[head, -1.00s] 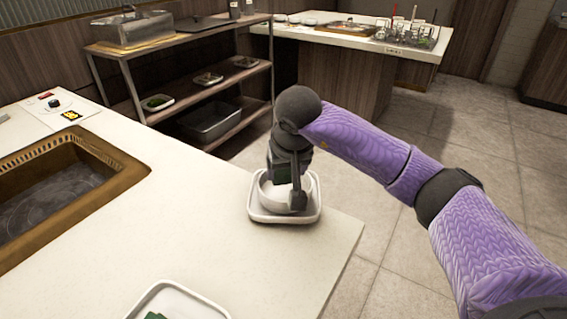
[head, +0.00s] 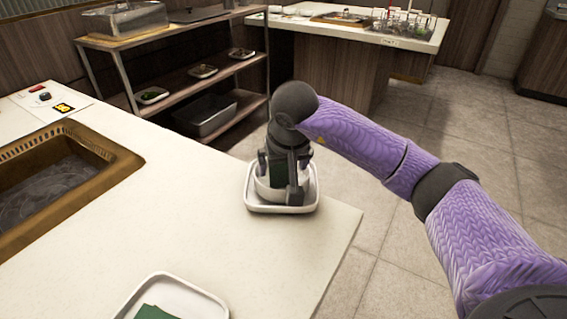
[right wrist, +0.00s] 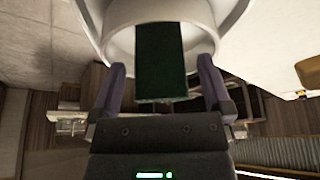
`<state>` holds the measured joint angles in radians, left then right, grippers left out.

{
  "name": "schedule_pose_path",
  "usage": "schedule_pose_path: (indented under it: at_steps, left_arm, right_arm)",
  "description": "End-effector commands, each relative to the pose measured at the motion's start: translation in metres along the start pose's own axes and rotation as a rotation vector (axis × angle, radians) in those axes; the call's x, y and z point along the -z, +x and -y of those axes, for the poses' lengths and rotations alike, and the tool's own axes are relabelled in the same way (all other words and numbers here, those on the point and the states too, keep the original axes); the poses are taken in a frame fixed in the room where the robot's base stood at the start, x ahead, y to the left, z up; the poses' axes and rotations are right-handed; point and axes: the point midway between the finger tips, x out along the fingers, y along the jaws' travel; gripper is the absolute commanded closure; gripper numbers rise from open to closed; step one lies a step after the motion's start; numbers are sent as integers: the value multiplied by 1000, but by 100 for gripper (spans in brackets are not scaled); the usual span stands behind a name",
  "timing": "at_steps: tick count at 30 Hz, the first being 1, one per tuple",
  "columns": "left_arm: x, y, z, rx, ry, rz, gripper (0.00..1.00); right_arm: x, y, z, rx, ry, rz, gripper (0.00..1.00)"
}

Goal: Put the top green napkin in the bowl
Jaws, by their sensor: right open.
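A white bowl (head: 264,190) stands on a square white tray (head: 283,209) near the counter's right edge. My right gripper (head: 278,182) is over the bowl, pointing down, with its fingers apart. A dark green napkin (head: 277,173) is between the fingers, at the bowl. In the right wrist view the napkin (right wrist: 161,60) lies against the bowl (right wrist: 120,42), with a gap to each finger. How deep it sits in the bowl is partly hidden. Another green napkin (head: 155,313) lies on a white tray (head: 190,291) at the bottom edge. My left gripper is not in view.
A brown-rimmed sink (head: 118,165) is set in the counter at the left. The counter (head: 225,245) between the two trays is clear. A metal shelf (head: 190,84) with dishes and a second counter (head: 345,31) stand behind.

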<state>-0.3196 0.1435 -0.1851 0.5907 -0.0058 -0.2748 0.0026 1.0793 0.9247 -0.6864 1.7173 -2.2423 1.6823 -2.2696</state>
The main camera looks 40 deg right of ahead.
Motion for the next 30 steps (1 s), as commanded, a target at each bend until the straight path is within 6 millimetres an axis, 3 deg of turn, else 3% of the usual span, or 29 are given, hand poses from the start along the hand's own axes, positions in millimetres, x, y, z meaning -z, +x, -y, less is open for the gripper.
schedule_pose_path:
  at_steps: [8,18,30]
  left_arm:
    - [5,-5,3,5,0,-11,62]
    - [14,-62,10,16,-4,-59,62]
    - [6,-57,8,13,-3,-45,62]
  right_arm:
    - [3,-7,0,1,0,-2,0]
    - [29,-70,0,2,1,-6,0]
    - [27,-64,0,0,0,0,0]
